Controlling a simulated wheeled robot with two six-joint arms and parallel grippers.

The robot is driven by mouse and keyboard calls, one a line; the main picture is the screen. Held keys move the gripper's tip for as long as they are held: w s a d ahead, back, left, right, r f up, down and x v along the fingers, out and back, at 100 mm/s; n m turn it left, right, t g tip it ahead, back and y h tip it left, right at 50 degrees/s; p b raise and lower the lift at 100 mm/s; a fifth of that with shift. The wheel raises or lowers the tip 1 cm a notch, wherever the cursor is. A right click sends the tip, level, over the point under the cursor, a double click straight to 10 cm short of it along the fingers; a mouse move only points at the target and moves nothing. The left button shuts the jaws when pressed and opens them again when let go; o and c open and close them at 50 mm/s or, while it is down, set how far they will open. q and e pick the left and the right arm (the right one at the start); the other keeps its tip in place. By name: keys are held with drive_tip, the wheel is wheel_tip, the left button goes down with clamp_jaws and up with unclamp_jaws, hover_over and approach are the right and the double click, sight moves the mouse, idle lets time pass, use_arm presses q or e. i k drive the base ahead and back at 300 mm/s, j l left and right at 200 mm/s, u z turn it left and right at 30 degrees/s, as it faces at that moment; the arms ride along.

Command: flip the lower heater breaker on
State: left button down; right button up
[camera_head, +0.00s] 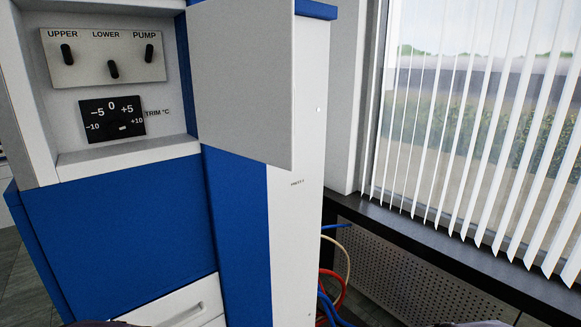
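The lower heater breaker (113,69) is a small black toggle under the word LOWER on a pale breaker plate (90,74) in a recess at the upper left. It sits lower on the plate than its two neighbours and appears to point down. The UPPER breaker (67,54) and the PUMP breaker (149,53) sit higher and appear to point up. Nothing covers the toggles. Neither gripper can be made out; only small dark and pale shapes show at the bottom edge.
A grey door (243,80) stands open at the recess's right side. A black trim dial (112,118) is below the plate. The blue and white cabinet (125,225) fills the left. Hoses (336,290), a dark sill (440,240) and a window with blinds are right.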

sight(113, 68)
drive_tip(key=i+l+u, duration=0.2)
drive_tip(key=u, duration=0.2)
drive_tip(key=i+l+u, duration=0.2)
drive_tip(key=l+u, duration=0.15)
drive_tip(key=i+l+u, duration=0.15)
drive_tip(key=l+u, duration=0.65)
drive_tip(key=i+l+u, duration=0.1)
drive_tip(key=l+u, duration=0.65)
drive_tip(key=i+j+z, duration=0.25)
drive_tip(key=j+z, duration=0.2)
drive_tip(key=j, duration=0.25)
drive_tip(key=i+j+z, duration=0.1)
drive_tip(key=j+z, duration=0.4)
drive_tip(key=j, duration=0.25)
drive_tip(key=j+z, duration=0.45)
drive_tip(key=j, duration=0.35)
